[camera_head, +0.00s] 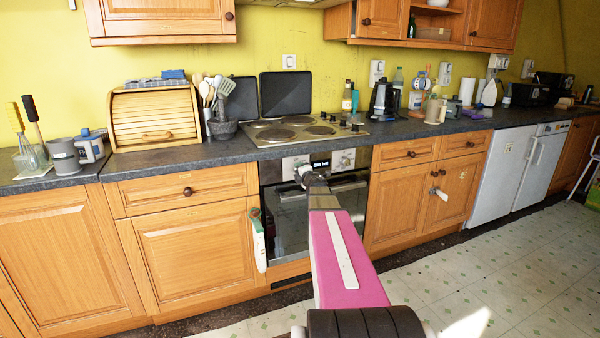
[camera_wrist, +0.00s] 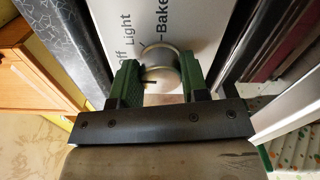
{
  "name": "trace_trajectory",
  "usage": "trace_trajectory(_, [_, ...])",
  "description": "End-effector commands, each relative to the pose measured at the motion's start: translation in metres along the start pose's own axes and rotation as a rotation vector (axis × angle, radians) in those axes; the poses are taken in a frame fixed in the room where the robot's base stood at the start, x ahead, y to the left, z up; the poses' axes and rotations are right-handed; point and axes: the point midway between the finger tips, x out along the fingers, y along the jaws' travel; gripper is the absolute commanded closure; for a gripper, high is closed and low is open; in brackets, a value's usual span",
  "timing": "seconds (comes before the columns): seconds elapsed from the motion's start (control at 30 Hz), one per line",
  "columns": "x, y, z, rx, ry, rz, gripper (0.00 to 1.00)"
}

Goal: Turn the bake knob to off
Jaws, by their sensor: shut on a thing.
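The bake knob (camera_wrist: 160,60) is a round metal knob on the pale oven control panel (camera_wrist: 150,18). In the wrist view, "Light", "Bake" and a partly cut-off "off" are printed beside it. The green fingers of my gripper (camera_wrist: 158,80) stand on both sides of the knob and are shut on it. I cannot tell clearly which label the knob points to. In the head view my gripper (camera_head: 304,174) is at the left part of the oven front, and my arm hides part of the oven (camera_head: 285,218).
The hob (camera_head: 305,130) and dark worktop (camera_head: 225,152) are above the oven. A cloth (camera_head: 257,238) hangs at the cabinet left of the oven. Wooden cabinets flank it, with white appliances (camera_head: 503,175) further right. The tiled floor (camera_head: 480,275) on the right is clear.

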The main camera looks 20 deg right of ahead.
Motion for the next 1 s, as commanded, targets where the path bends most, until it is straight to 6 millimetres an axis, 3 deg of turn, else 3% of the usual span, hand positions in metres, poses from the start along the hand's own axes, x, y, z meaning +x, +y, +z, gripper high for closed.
trace_trajectory(0.7, [-0.0010, -0.0005, -0.0005, -0.083, 0.000, -0.002, 0.83])
trace_trajectory(0.73, [-0.0010, -0.0005, -0.0006, -0.083, 0.000, -0.002, 0.56])
trace_trajectory(0.8, [-0.0009, -0.0004, -0.0005, -0.082, 0.000, -0.002, 0.33])
trace_trajectory(1.0, [-0.0005, -0.0001, -0.0003, -0.080, 0.000, -0.001, 0.33])
